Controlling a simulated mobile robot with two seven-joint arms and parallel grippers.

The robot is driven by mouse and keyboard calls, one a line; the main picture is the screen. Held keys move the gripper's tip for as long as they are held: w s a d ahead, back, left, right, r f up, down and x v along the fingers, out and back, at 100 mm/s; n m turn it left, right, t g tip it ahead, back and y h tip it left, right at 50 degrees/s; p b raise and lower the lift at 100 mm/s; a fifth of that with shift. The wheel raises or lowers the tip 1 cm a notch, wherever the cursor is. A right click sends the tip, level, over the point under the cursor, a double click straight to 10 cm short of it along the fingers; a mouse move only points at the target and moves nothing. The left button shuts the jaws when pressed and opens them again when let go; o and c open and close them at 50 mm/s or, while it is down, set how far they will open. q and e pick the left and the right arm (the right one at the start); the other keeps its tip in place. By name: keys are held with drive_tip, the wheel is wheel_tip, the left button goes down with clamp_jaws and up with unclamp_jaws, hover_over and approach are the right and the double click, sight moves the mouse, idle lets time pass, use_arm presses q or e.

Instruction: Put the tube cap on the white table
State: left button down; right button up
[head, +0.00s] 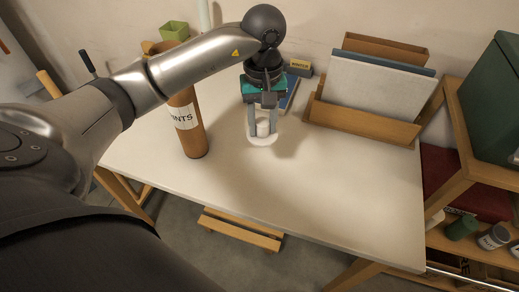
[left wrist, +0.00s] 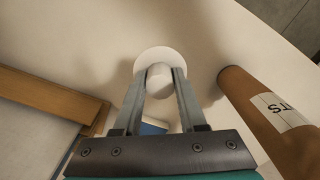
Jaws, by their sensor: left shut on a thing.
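The white tube cap (head: 262,129) is a round disc with a raised knob. My left gripper (head: 262,122) points down over the white table (head: 330,190) and is shut on the knob. In the left wrist view the cap (left wrist: 158,62) sits between the fingertips of my left gripper (left wrist: 160,80). The cap is at or just above the tabletop; I cannot tell if it touches. The brown cardboard tube (head: 190,125) with a lettered label stands to the left of the gripper. My right gripper is in neither view.
A wooden holder (head: 360,122) with boards stands at the back right. A blue book (head: 290,92) and a small labelled box (head: 299,67) lie behind the gripper. A green pot (head: 174,32) is at the back left. The table's front and right are clear.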

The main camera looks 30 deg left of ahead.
sight(263, 141)
use_arm(q)
wheel_tip(263, 141, down, 6)
drive_tip(key=shift+r+b, duration=0.15)
drive_tip(key=shift+b, duration=0.25)
drive_tip(key=shift+f, duration=0.4)
wheel_tip(263, 141, down, 4)
drive_tip(key=shift+r+b, duration=0.25)
drive_tip(key=shift+b, duration=0.15)
drive_tip(key=shift+f, duration=0.35)
drive_tip(key=shift+r, duration=0.1)
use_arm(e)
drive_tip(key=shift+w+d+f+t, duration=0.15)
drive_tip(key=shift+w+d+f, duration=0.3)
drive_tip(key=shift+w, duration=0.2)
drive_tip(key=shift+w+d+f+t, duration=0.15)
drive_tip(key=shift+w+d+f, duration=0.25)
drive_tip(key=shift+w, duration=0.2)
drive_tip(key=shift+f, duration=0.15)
use_arm(q)
drive_tip(key=shift+c, duration=2.4)
unclamp_jaws()
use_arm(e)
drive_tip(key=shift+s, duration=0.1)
